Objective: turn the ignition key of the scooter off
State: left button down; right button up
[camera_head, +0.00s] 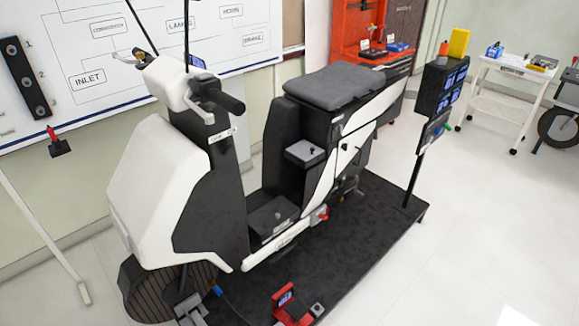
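A white and black scooter (165,190) stands on a black platform (370,235), its front wheel at the lower left. Its handlebar (215,95) has a black grip on the right side. A small pale plate (222,135) sits on the dark steering column below the handlebar. Neither of my grippers is in view.
A post with dark display panels (438,85) rises from the platform's right end. A red device (286,300) stands at the front edge. A white cart (510,75) is at the right, a red cabinet (352,25) behind. The floor at right is clear.

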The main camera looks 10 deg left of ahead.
aim_at(227, 148)
jog(key=u, duration=0.55)
jog(key=i+l+u, duration=0.15)
jog(key=l+u, duration=0.15)
jog(key=i+l+u, duration=0.15)
jog(key=l+u, duration=0.5)
jog(key=i+l+u, duration=0.2)
jog(key=l, duration=0.9)
jog(key=l+u, duration=0.2)
jog(key=l, duration=1.9)
